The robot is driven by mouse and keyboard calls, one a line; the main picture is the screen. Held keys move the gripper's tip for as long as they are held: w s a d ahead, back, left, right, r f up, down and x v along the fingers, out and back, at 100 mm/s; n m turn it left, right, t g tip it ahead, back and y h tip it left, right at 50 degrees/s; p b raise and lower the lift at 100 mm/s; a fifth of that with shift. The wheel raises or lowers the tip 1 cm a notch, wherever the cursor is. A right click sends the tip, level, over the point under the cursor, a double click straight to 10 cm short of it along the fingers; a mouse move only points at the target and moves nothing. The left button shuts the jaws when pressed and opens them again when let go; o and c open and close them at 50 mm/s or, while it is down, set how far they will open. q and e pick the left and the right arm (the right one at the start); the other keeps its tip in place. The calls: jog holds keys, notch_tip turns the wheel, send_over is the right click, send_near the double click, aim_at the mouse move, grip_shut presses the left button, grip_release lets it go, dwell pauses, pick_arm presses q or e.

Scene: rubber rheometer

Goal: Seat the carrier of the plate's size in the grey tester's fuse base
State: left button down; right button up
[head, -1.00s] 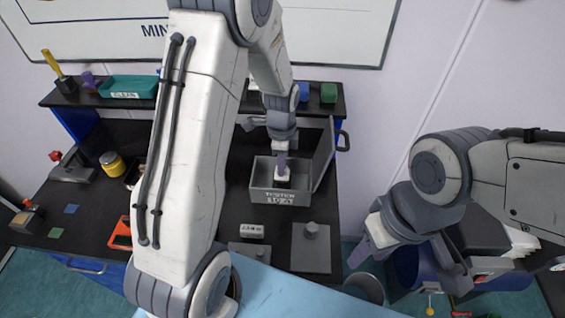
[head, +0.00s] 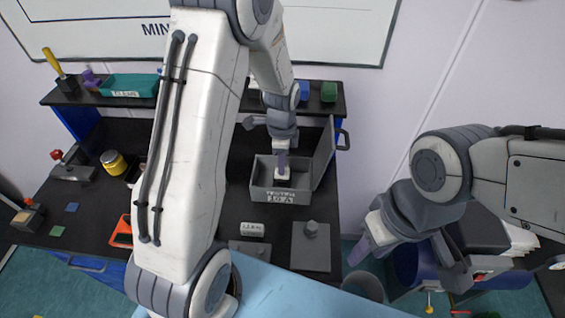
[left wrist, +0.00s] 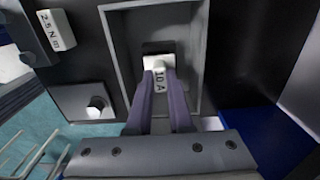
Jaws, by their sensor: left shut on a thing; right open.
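The grey tester (head: 272,188) is an open-topped box with its lid swung up on the right. Its front plate (head: 280,197) reads "TESTER" and what looks like "10 A". My left gripper (head: 282,168) reaches down inside the box and is shut on a white carrier (left wrist: 159,76) marked "10 A". The carrier is at the dark fuse base (left wrist: 158,48) on the box floor; its underside is hidden, so I cannot tell how deep it sits. My right gripper (head: 367,250) is open and empty, off to the right of the bench.
A white block (head: 252,229) with a torque label lies in front of the tester. A grey plate with a round knob (head: 310,252) stands beside it. A bin (head: 363,286) is below my right gripper. A teal tray (head: 130,86) is on the shelf.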

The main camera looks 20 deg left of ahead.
pick_arm(q)
jog(key=shift+f, duration=0.1)
jog(key=shift+f+b, duration=1.1)
jog(key=shift+f, duration=0.2)
jog(key=c, duration=0.7)
grip_release()
jog(key=shift+c, duration=0.2)
notch_tip(320, 180, up, 5)
jog(key=p, duration=0.4)
jog(key=shift+r, duration=0.15)
